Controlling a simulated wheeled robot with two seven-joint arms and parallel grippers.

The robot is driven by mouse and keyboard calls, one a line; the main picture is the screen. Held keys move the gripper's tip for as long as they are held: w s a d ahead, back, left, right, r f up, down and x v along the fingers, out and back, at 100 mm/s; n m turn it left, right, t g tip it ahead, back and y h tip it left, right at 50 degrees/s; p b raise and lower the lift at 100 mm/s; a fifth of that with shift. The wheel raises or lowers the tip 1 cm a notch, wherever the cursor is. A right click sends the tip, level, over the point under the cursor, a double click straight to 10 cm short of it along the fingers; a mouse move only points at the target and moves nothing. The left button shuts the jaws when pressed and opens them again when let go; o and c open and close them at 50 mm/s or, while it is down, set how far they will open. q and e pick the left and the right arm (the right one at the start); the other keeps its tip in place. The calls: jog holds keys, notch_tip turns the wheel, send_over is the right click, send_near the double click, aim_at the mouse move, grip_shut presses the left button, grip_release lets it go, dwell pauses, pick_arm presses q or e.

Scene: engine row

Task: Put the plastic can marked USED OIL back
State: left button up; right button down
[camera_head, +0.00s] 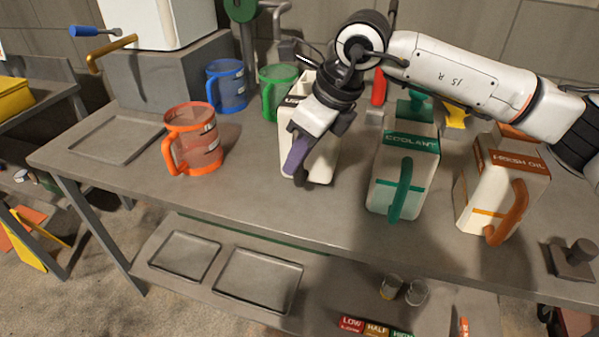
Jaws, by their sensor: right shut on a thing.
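A cream plastic can (323,160) with a dark label band and a purple handle is at the middle of the bench. My gripper covers most of its label, so the words cannot be read. My right gripper (305,138) reaches down over the can from the upper right and is shut on its purple handle. The can looks upright; I cannot tell whether its base touches the bench top (265,205). A green-handled can marked COOLANT (388,185) and an orange-handled can marked FRESH OIL (480,190) stand to its right. My left gripper is not in view.
Orange (200,150), blue (228,88) and green (275,95) jugs stand left of and behind the can. An empty tray (118,155) lies at the bench's left. The lower shelf holds two trays (258,305) and two small glasses. The front middle of the bench is clear.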

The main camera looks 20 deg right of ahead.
aim_at(298, 173)
jog(key=shift+w+f, duration=0.1)
jog(key=shift+f, duration=2)
jog(key=c, duration=1.7)
grip_release()
jog(key=shift+r, duration=0.1)
jog(key=v, duration=1.2)
